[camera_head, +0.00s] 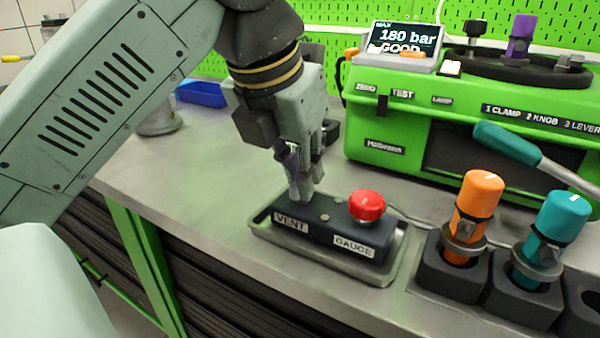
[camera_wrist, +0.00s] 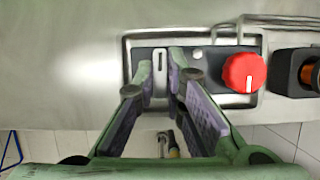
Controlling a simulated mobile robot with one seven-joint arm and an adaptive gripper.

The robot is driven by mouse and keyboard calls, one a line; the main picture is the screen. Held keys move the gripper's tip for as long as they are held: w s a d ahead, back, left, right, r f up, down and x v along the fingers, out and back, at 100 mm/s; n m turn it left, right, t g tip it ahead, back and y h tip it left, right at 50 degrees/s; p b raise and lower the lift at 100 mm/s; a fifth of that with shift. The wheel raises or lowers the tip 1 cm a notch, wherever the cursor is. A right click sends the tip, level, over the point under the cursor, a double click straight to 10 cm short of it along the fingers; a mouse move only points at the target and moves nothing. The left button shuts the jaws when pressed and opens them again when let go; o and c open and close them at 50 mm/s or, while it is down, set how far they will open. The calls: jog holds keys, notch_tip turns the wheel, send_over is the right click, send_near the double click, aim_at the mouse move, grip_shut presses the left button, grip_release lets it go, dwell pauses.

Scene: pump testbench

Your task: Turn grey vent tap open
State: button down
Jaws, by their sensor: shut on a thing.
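The grey vent tap (camera_wrist: 160,78) sits on a dark valve block (camera_head: 327,222) in a metal tray, behind the VENT label (camera_head: 290,222). My gripper (camera_head: 301,192) points down over the vent end of the block and is shut on the tap. In the head view my fingers mostly hide the tap. A red gauge knob (camera_head: 367,205) stands on the same block, to the right; it also shows in the wrist view (camera_wrist: 244,73).
A green test machine (camera_head: 400,115) stands behind, its display (camera_head: 405,38) reading 180 bar GOOD. A teal-handled lever (camera_head: 507,142) reaches out at the right. Orange (camera_head: 478,195) and teal (camera_head: 560,215) parts stand in dark holders at the right. The bench left of the block is clear.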

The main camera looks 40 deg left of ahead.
jog(key=shift+n, duration=0.3)
jog(key=c, duration=1.7)
grip_release()
jog(key=shift+o, duration=0.2)
